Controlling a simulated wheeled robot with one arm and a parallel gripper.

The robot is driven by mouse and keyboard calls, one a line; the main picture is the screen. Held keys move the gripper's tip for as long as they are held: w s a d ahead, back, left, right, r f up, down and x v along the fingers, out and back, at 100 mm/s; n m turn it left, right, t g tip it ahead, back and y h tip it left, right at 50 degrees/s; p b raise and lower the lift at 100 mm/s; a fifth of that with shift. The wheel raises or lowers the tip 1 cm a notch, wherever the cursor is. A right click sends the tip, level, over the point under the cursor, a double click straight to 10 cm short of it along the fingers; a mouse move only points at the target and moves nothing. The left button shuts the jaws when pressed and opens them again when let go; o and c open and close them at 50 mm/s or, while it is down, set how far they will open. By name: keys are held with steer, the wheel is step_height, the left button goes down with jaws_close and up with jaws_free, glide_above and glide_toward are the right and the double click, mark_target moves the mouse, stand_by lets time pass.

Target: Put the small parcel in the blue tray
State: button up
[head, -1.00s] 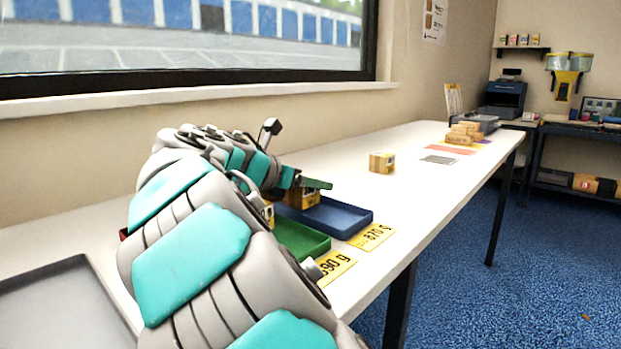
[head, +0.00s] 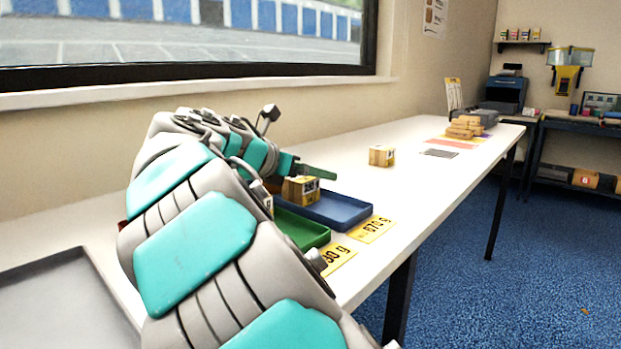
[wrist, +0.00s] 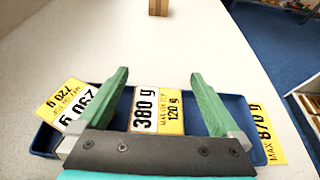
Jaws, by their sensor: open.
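The blue tray (head: 345,214) stands on the white table. A yellow-and-brown parcel (head: 300,189) sits in it in the head view. In the wrist view the blue tray (wrist: 42,140) lies below my gripper, with a parcel labelled 380 g (wrist: 157,108) between and below the fingers. Other labelled parcels (wrist: 72,103) show at the left, partly hidden by the left finger. My gripper (wrist: 158,76) is open, its green fingers apart on either side of the 380 g parcel. In the head view a green finger (head: 318,171) shows just above the tray's parcel.
A green tray (head: 306,229) stands before the blue one, partly behind my arm. Yellow weight cards (head: 370,229) lie at the table's front edge. Another parcel (head: 382,155) stands alone farther along. Several brown parcels (head: 465,127) are stacked at the far end. The table between is mostly clear.

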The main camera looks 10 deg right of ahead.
steer(key=v, duration=1.1)
steer(key=shift+a, duration=0.25)
